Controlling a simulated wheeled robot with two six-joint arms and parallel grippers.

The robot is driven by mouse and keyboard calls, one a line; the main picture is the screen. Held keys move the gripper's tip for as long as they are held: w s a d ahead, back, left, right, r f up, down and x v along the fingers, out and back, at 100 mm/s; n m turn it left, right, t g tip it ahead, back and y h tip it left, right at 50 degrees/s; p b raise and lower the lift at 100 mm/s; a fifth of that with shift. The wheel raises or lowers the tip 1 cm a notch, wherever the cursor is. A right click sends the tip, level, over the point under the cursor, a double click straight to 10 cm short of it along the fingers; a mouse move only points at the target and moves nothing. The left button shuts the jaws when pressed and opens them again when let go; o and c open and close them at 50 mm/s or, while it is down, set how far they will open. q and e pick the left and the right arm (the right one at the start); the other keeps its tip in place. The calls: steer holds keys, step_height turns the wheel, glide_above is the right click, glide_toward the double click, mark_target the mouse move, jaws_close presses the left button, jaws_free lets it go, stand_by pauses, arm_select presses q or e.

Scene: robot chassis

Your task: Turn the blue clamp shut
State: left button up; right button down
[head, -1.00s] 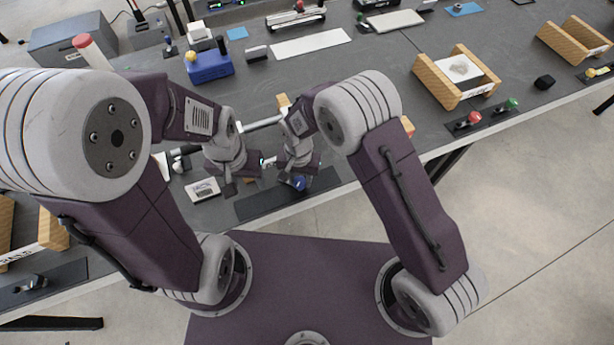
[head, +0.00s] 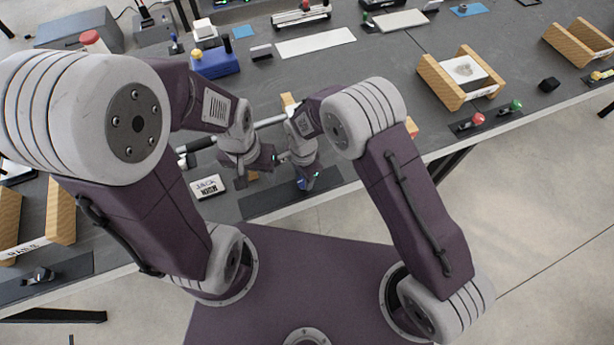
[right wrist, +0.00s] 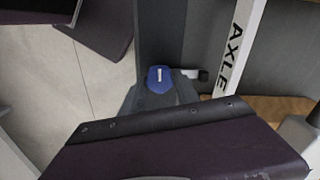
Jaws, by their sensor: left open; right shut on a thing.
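The blue clamp (head: 302,184) sits on a dark strip (head: 280,203) along the near table edge in the head view, mostly covered by my right gripper. My right gripper (head: 307,181) is down at the clamp and shut on it. In the right wrist view the clamp's blue top (right wrist: 152,85) with a pale mark shows beyond my gripper body, and a dark lever end lies beside it. My left gripper (head: 256,172) is open, to the left of the clamp and apart from it. The exact finger contact is hidden.
A silver rod (head: 270,122) lies behind my grippers.

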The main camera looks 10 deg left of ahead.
mark_target(303, 180)
stand_by(0.4)
steer(key=c, duration=0.9)
jaws_free()
steer(key=shift+r, duration=0.15)
step_height(303, 180, up, 9)
steer(key=p, duration=0.7)
